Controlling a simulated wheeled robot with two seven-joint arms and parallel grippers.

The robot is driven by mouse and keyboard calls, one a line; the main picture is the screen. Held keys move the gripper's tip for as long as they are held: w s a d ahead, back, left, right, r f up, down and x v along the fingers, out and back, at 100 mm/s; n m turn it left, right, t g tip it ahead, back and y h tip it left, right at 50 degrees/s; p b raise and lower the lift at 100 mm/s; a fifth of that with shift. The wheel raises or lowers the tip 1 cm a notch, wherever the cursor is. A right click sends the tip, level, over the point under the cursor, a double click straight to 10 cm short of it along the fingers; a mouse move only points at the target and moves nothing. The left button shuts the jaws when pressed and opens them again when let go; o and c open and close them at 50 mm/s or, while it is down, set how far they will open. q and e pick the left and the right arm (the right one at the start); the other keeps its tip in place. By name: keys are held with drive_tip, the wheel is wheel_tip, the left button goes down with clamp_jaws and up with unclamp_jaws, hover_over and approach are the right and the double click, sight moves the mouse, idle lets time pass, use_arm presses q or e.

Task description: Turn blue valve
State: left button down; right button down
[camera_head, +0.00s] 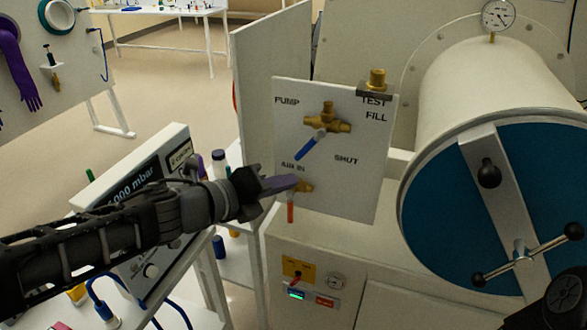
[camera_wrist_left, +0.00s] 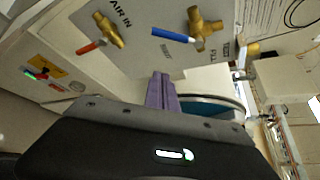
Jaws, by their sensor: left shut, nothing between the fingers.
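The blue valve handle (camera_head: 310,146) sits on a brass valve body (camera_head: 328,119) on a white upright panel. The handle points down and left, toward the AIR IN label; PUMP, TEST FILL and SHUT are the other labels. My left gripper (camera_head: 288,183) is shut and empty, with its purple fingers just below the blue handle and apart from it. The fingers overlap the brass fitting of the red-handled valve (camera_head: 291,210) in the picture; contact cannot be told. In the left wrist view, the blue handle (camera_wrist_left: 172,35) lies beyond the shut fingertips (camera_wrist_left: 161,80).
A large cylinder with a blue door (camera_head: 445,215) and crossbar handle stands right of the panel (camera_head: 365,190). A pressure display (camera_head: 150,175) stands under my left arm. A cabinet with a yellow switch plate (camera_head: 298,270) is below. A gauge (camera_head: 498,15) is at top right.

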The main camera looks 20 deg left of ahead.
sight(310, 145)
use_arm(q)
drive_tip(key=b+x, duration=0.5)
drive_tip(key=x, duration=0.5)
drive_tip(key=a+r+p, duration=0.1)
drive_tip(key=p, duration=0.1)
drive_tip(key=a+r+p, duration=0.1)
drive_tip(key=a+p, duration=0.1)
drive_tip(key=shift+w+a+r, duration=0.1)
drive_tip(key=shift+w+r, duration=0.05)
drive_tip(key=shift+w, duration=0.25)
